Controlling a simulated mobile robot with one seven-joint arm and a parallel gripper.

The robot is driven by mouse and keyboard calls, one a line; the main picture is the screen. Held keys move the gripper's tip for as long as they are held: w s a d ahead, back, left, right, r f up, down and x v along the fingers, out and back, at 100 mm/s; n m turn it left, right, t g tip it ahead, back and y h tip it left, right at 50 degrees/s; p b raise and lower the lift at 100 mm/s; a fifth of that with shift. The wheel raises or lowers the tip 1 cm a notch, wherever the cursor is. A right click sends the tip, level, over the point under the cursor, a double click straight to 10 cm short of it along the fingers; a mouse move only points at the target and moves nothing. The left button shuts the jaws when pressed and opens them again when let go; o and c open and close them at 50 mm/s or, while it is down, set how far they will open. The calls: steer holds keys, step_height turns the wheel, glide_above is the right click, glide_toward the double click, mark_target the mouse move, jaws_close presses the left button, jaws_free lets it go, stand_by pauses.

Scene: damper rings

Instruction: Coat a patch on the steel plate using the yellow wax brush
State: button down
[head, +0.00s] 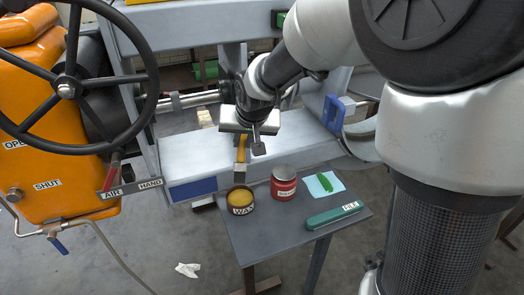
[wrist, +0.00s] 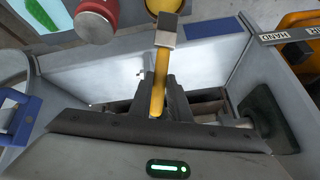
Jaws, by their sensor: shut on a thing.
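My gripper (head: 248,140) is shut on the yellow handle of the wax brush (head: 241,155). In the wrist view the handle (wrist: 159,72) stands between the fingers, with its grey end (wrist: 169,29) pointing away from me. The brush points down in the head view, its end just behind the wax pot (head: 240,201); I cannot tell its height. The pot is dark, labelled WAX, with yellow wax inside. A pale grey steel surface (head: 190,158) lies behind the pot and also fills the middle of the wrist view (wrist: 110,72). I cannot tell whether it is the plate or bears wax.
A small grey table (head: 255,240) carries the pot, a red can (head: 284,187), a green item (head: 325,182) on a pale blue cloth (head: 314,189) and a green FILE case (head: 333,215). A black handwheel (head: 150,85) and orange housing (head: 40,150) stand left. A blue-handled item (head: 333,113) is right.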

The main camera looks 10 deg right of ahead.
mark_target(244, 158)
steer(key=shift+r, duration=0.15)
steer(key=shift+w+a+f+b, duration=0.1)
steer(key=shift+f+b, duration=2.1)
steer(key=shift+f, duration=0.75)
steer(key=shift+f+b, duration=0.55)
steer(key=shift+b, duration=0.1)
steer(key=shift+r, duration=0.15)
steer(key=shift+r+p, duration=2.5)
steer(key=shift+r, duration=0.95)
